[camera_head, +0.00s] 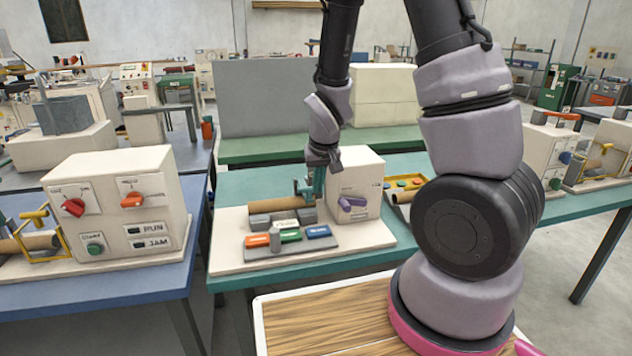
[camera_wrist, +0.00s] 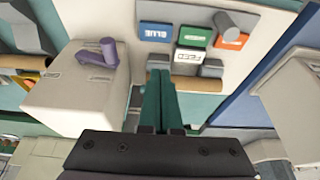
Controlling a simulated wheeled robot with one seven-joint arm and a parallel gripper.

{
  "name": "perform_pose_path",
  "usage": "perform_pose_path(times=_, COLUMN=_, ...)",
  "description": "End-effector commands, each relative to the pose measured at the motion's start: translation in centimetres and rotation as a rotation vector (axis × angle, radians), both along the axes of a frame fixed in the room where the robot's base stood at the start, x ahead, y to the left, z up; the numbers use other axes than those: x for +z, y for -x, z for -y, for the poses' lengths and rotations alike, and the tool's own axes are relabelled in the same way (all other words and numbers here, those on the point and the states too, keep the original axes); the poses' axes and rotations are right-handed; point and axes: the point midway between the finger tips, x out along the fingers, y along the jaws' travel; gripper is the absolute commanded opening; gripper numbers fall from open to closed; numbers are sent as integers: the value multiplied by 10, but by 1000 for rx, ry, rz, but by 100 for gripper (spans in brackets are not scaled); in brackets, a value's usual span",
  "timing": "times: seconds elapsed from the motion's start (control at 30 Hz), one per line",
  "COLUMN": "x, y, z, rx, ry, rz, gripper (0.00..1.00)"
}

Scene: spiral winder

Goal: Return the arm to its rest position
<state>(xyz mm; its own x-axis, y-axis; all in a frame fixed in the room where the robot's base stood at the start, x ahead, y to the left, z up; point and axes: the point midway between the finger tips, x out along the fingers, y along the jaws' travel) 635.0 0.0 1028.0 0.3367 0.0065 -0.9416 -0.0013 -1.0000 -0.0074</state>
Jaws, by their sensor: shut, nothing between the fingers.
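My gripper (camera_head: 317,192) hangs over the winder station on the teal table, with its teal fingers close together and empty. In the wrist view the fingers (camera_wrist: 161,103) point at the station, side by side. The gripper is close to a cardboard tube (camera_head: 275,204) on grey supports; I cannot tell whether it touches. A cream machine box (camera_head: 362,174) with a purple lever (camera_head: 352,203) stands just right of the gripper; the lever also shows in the wrist view (camera_wrist: 97,53). My arm is extended forward over the table.
A grey block (camera_head: 335,241) in front of the tube carries orange, green and blue labelled pieces and a grey knob (camera_wrist: 235,22). A yellow tray (camera_head: 405,187) lies right of the machine. A RUN/JAM control box (camera_head: 120,207) stands on the blue table at left.

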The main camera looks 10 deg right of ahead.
Motion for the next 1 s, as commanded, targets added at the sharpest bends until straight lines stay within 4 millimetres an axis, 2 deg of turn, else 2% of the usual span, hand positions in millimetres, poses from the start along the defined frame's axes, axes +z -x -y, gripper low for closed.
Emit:
perform_pose_path(times=0.27, x=1, y=0, z=0, rx=-2, ry=-2, rz=2, gripper=0)
perform_pose_path(times=0.37, x=13, y=-1, z=2, rx=-17, ry=-16, rz=9, gripper=0)
perform_pose_path(times=0.47, x=41, y=0, z=8, rx=-51, ry=-48, rz=25, gripper=0)
perform_pose_path(times=0.67, x=124, y=19, z=28, rx=-144, ry=-142, rz=68, gripper=0)
perform_pose_path(times=0.87, x=201, y=58, z=47, rx=-214, ry=-226, rz=121, gripper=0)
perform_pose_path(times=1.0, x=246, y=94, z=55, rx=-248, ry=-274, rz=166, gripper=0)
